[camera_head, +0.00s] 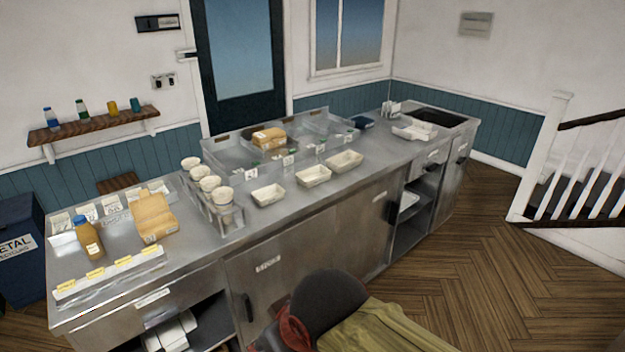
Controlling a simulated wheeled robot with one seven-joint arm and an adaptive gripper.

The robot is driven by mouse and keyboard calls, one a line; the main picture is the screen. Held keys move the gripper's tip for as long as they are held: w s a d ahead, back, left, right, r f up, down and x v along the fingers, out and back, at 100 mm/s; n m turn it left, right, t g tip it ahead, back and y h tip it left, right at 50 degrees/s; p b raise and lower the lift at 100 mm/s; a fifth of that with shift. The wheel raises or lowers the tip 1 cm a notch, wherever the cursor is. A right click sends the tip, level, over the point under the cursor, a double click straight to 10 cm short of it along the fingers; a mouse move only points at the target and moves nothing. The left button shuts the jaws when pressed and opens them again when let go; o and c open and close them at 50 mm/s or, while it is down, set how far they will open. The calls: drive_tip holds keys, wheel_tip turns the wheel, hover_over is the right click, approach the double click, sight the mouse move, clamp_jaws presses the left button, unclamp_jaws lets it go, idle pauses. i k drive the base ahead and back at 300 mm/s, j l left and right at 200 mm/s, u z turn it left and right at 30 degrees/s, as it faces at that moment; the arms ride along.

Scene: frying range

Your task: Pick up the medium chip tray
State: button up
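Three pale, open rectangular chip trays stand in a row along the front of the steel counter (215,262). They are the left tray (268,195), the middle tray (313,176) and the right tray (345,162). They look alike and close in size, so I cannot tell for sure which is the medium one. All three appear upright and apart from each other. My gripper is not in view, and nothing visible is touching the trays.
Left of the trays, a rack holds several pale cups (222,195). Low clear bins with a brown box (268,138) stand behind. A brown carton (152,217) and a sauce bottle (89,238) are farther left. A dark rounded shape (330,298) with olive cloth (385,330) fills the bottom centre.

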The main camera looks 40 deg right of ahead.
sight(314, 176)
drive_tip(key=z, duration=1.35)
drive_tip(key=i+u, duration=0.25)
drive_tip(key=i, duration=0.35)
drive_tip(key=i+u, duration=0.2)
drive_tip(key=i, duration=0.35)
drive_tip(key=i+l+u, duration=0.25)
drive_tip(key=i, duration=0.35)
drive_tip(key=j, duration=0.1)
